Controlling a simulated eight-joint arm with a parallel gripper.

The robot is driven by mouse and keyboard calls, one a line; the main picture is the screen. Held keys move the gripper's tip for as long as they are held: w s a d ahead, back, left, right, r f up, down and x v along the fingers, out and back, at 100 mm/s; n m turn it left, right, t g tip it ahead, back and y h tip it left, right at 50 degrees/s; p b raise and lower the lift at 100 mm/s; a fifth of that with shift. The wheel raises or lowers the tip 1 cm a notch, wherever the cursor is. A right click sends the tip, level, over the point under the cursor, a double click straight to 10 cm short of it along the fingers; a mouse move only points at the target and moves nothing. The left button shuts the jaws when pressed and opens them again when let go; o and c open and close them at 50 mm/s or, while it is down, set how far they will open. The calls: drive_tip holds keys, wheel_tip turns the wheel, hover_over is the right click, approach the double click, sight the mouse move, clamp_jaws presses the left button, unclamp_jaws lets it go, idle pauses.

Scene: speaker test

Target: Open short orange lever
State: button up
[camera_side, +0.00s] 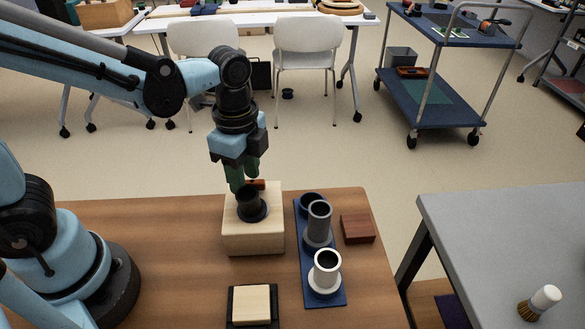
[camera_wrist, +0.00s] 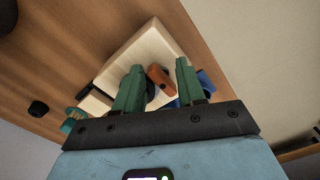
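The short orange lever (camera_side: 256,184) shows at the back of a pale wooden block (camera_side: 254,241), beside a dark upright cylinder (camera_side: 249,198). In the wrist view the lever (camera_wrist: 161,79) lies between the two green fingers of my gripper (camera_wrist: 159,67), nearer the right finger. My gripper (camera_side: 245,180) points down over the block, with its fingers apart around the lever. I cannot tell whether a finger touches it. The fingers hide part of the cylinder and part of the lever in the wrist view.
Right of the block, a dark blue tray (camera_side: 313,274) holds a grey cylinder (camera_side: 319,222), a white cylinder (camera_side: 327,268) and a dark round piece. A reddish-brown block (camera_side: 357,228) lies farther right. A smaller pale block (camera_side: 252,305) sits on a black base in front.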

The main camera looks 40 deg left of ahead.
sight(246, 180)
drive_tip(key=m, duration=0.4)
drive_tip(key=shift+w, duration=0.3)
wheel_tip(246, 180, up, 12)
drive_tip(key=shift+m, duration=0.3)
drive_tip(key=shift+c, duration=1.4)
drive_tip(key=shift+s+d+f+n, duration=0.1)
drive_tip(key=shift+f+n, duration=0.9)
drive_tip(key=shift+f, duration=1)
drive_tip(key=shift+s+f+n, duration=0.1)
drive_tip(key=shift+f+n, duration=0.9)
drive_tip(key=shift+f, duration=1)
drive_tip(key=shift+s+d+f+n, duration=0.1)
drive_tip(key=shift+f+n, duration=0.9)
drive_tip(key=shift+f, duration=1)
